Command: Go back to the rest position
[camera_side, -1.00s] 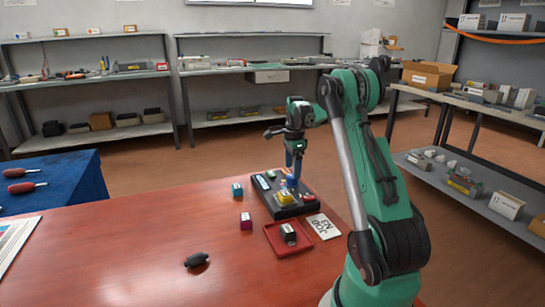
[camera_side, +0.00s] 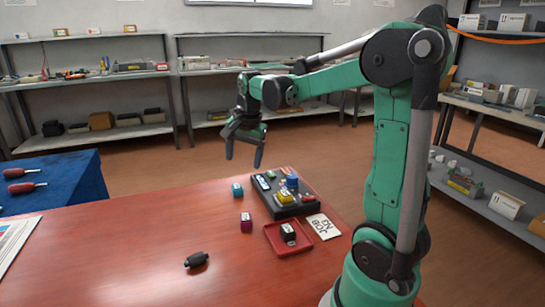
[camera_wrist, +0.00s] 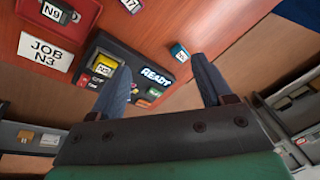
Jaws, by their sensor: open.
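My gripper (camera_side: 244,160) is open and empty, high above the far edge of the red table, with its fingers pointing down. In the wrist view its two fingers (camera_wrist: 160,68) stand apart with nothing between them. Below is a black station (camera_side: 287,207) with a yellow cartridge (camera_side: 285,197) and a blue round part (camera_side: 292,182) on it. A cyan cartridge (camera_side: 237,189) and a magenta cartridge (camera_side: 246,223) stand on the table. A black cartridge (camera_side: 288,231) sits in a red tray (camera_side: 275,244).
A JOB N3 card (camera_side: 323,226) lies right of the tray. A dark cylindrical object (camera_side: 197,260) lies near the table's front. A blue-covered table (camera_side: 70,185) with screwdrivers is at left. Shelves stand along the back and right. The air around my gripper is clear.

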